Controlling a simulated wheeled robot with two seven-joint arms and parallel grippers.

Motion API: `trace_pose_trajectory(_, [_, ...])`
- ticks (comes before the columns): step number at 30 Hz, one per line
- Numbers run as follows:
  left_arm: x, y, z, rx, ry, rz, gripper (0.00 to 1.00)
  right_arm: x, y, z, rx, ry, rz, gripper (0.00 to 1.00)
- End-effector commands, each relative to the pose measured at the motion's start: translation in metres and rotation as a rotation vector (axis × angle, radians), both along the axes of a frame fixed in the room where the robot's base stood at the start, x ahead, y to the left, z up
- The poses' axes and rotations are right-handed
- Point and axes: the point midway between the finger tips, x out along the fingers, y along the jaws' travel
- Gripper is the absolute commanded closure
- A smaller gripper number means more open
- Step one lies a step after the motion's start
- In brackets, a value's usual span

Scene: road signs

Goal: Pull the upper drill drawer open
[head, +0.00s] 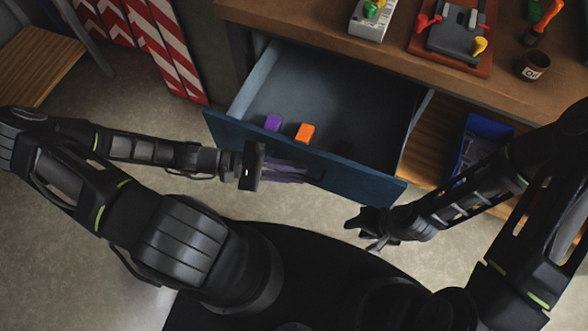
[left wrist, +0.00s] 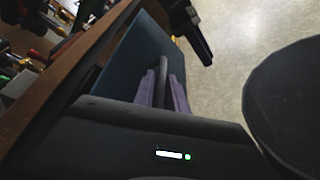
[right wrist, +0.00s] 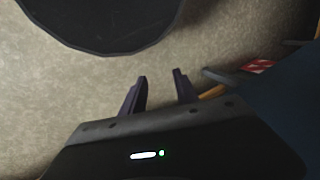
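The drawer (head: 365,180) with a blue front stands pulled well out from under the wooden workbench. My left gripper (head: 300,170) is at the outer face of the drawer front. In the left wrist view its purple fingers (left wrist: 164,92) lie on both sides of the dark handle bar (left wrist: 163,75), closed on it. My right gripper (head: 368,228) is empty in front of the drawer's right end. Its fingers (right wrist: 158,90) are apart in the right wrist view.
The workbench top (head: 395,56) holds a tool tray (head: 455,30), a white box with coloured pieces (head: 372,18) and a dark mug (head: 533,66). A blue bin (head: 478,145) sits on the shelf right of the drawer. Red-white striped boards (head: 165,45) lean at left.

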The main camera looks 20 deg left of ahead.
Motion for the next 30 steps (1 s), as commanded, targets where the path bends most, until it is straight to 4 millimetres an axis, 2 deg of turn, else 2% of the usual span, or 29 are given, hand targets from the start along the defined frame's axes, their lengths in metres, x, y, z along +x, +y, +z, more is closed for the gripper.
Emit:
trace_pose_trajectory(11, [-0.001,0.005,0.000,0.003,0.001,0.001,0.80,0.000,0.000,-0.001,0.000,0.000,0.000,0.64])
trace_pose_trajectory(14, [-0.003,0.015,0.001,0.005,0.001,0.002,0.80,0.000,0.000,-0.002,0.000,0.000,0.000,0.64])
trace_pose_trajectory(24, [-0.018,0.065,0.013,0.005,0.000,0.002,0.80,0.000,0.000,-0.006,0.000,0.000,0.000,0.64])
trace_pose_trajectory(30, [-0.021,0.074,0.016,0.000,0.000,0.000,0.80,0.000,0.000,-0.006,0.000,0.000,0.000,0.64])
